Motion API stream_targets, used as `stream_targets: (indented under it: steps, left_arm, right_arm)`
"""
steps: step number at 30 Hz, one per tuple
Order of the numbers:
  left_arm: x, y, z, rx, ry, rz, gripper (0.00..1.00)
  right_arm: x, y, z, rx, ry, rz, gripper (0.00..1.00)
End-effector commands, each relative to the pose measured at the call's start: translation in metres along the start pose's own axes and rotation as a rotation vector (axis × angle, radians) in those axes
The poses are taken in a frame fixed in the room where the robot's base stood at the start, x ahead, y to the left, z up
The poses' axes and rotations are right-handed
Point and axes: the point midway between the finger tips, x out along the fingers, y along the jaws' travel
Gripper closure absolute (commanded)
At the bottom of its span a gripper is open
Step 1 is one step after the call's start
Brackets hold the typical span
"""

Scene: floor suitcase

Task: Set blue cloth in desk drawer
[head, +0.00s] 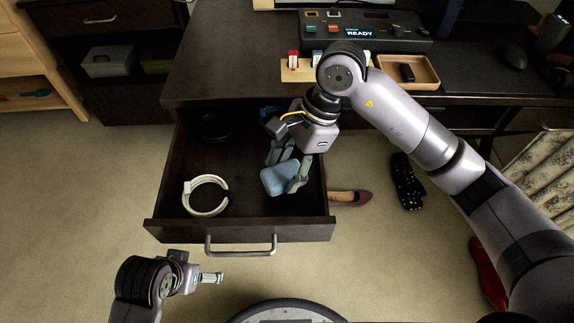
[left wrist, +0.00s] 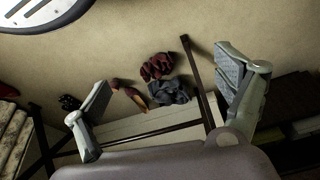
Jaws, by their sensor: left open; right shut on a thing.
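The desk drawer (head: 165,229) is pulled open, its handle toward me. My right gripper (head: 284,172) reaches down into the right part of the drawer and is shut on the blue cloth (head: 278,179). The cloth is a small folded bundle between the fingers, inside the drawer outline. I cannot tell whether it touches the drawer floor. My left gripper (head: 211,277) is in front of the drawer, low and to the left of the handle, apart from it. In the left wrist view its fingers (left wrist: 165,102) are wide apart with nothing between them.
A white coiled ring (head: 206,196) lies in the drawer's left part, with a dark round thing (head: 214,127) behind. The desk (head: 230,75) bears a console (head: 365,30) and a wooden tray (head: 420,72). Shoes (head: 350,198) and a dark spotted item (head: 407,182) lie on the floor at right.

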Motion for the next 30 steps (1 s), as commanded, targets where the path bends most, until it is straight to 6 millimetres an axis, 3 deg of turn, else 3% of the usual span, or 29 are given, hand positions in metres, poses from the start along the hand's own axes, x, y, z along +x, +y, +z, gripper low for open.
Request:
stream_targets:
  steps: [14,15,23,30]
  left_arm:
    - [-0.015,0.000,0.002,-0.002,0.013,-0.001,0.10]
    - [-0.015,0.000,0.001,-0.002,0.014,-0.001,0.10]
    - [-0.013,0.000,0.003,-0.002,0.010,-0.001,0.10]
    - [-0.013,-0.001,0.003,-0.001,0.009,-0.002,0.10]
  right_arm:
    - [0.009,0.000,-0.004,0.001,0.000,-0.001,0.73]
    - [0.009,0.000,-0.004,0.001,0.000,0.000,0.49]
    - [0.009,0.000,-0.004,0.001,0.000,0.000,0.32]
    - [0.009,0.000,-0.004,0.000,0.000,0.000,0.31]
